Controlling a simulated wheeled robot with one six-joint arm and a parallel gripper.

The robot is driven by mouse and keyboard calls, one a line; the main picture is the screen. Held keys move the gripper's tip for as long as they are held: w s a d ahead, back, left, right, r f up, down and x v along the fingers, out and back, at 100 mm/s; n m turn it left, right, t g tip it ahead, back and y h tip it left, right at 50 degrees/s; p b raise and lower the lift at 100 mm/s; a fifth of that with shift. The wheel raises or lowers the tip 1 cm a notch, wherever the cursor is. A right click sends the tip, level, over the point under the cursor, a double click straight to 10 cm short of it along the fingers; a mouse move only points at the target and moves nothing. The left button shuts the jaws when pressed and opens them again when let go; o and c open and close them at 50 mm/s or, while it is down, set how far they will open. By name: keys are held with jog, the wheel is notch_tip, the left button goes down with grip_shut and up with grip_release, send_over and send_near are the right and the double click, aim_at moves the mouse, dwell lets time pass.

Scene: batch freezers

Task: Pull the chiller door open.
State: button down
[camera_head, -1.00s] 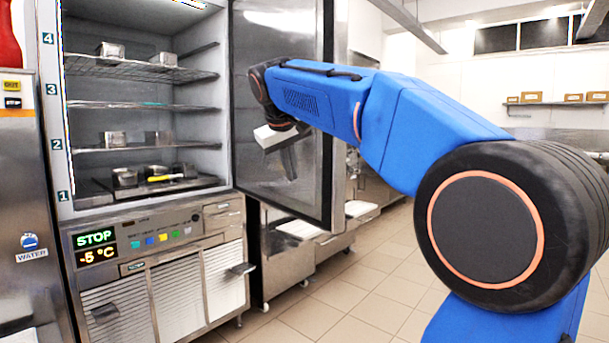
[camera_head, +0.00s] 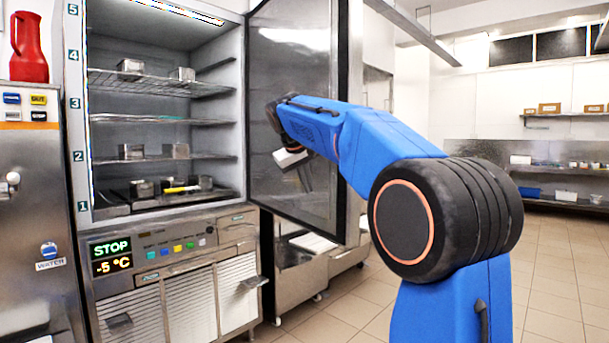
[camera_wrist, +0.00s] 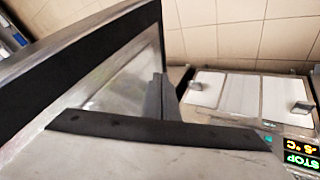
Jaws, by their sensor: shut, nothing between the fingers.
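The chiller door (camera_head: 292,100) stands wide open, swung out to the right of the chiller cabinet (camera_head: 165,215). Its inner face and dark frame show in the head view. My gripper (camera_head: 305,180) is in front of the door's inner face, low on it, and is shut with nothing held. In the wrist view my gripper (camera_wrist: 157,95) points at the door (camera_wrist: 105,75), whose dark edge crosses the upper left. I cannot tell whether the fingers touch the door. The door's handle is not visible.
Inside the cabinet, wire shelves (camera_head: 160,84) hold several metal pans. A lower panel shows a STOP display (camera_head: 110,250). A red jug (camera_head: 28,48) stands on a steel machine at the left. Steel counters stand behind the door; tiled floor (camera_head: 545,290) is open at the right.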

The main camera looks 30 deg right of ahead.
jog(key=shift+w+d+f, duration=0.2)
jog(key=shift+d+f, duration=0.05)
jog(key=shift+d, duration=0.55)
jog(key=shift+w+d+f, duration=0.15)
jog(key=shift+d+f, duration=0.1)
jog(key=shift+d, duration=0.55)
jog(key=shift+w+d+f, duration=0.2)
jog(key=shift+d+f, duration=0.05)
jog(key=shift+d, duration=0.55)
